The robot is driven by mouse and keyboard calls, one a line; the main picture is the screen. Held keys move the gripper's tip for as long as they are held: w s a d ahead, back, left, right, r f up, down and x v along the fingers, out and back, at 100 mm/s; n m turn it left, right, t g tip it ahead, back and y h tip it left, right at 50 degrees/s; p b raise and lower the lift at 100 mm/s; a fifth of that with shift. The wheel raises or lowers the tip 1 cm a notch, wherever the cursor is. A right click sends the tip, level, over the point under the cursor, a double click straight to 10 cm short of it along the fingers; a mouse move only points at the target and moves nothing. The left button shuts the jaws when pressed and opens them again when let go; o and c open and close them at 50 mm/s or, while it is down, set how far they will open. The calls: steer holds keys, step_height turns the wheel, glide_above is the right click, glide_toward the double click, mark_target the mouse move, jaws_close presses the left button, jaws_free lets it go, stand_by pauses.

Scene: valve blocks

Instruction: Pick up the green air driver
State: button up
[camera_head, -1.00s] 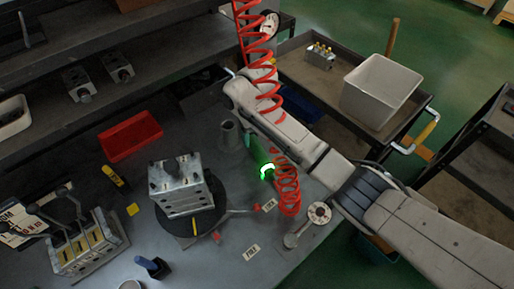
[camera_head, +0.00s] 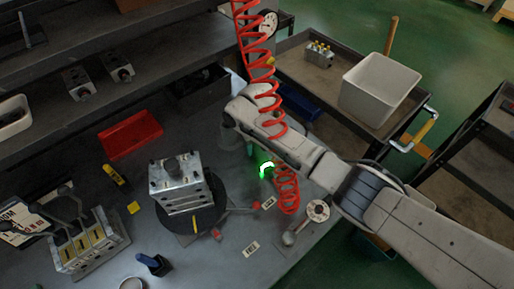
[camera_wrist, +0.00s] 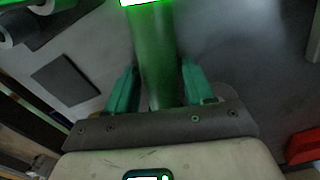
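The green air driver (camera_head: 266,169) stands on the bench by the red coiled hose (camera_head: 286,190), with a glowing green ring on it. In the head view my arm hides most of its body. In the wrist view its green cylindrical body (camera_wrist: 158,48) runs between the two teal fingers of my gripper (camera_wrist: 160,75), the bright ring at the top edge. The fingers are spread, one on each side, with what looks like a narrow gap to the body. The gripper is hidden behind my arm in the head view.
A metal valve block (camera_head: 178,182) sits on a black round turntable (camera_head: 206,213) to the left. A red tray (camera_head: 131,134) lies farther left. A cart with a white bin (camera_head: 380,88) stands at the right. A flanged metal part (camera_head: 317,211) is near the bench edge.

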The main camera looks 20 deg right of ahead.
jaws_close()
steer(key=shift+r, duration=0.1)
steer(key=shift+w+r, duration=0.1)
stand_by(0.3)
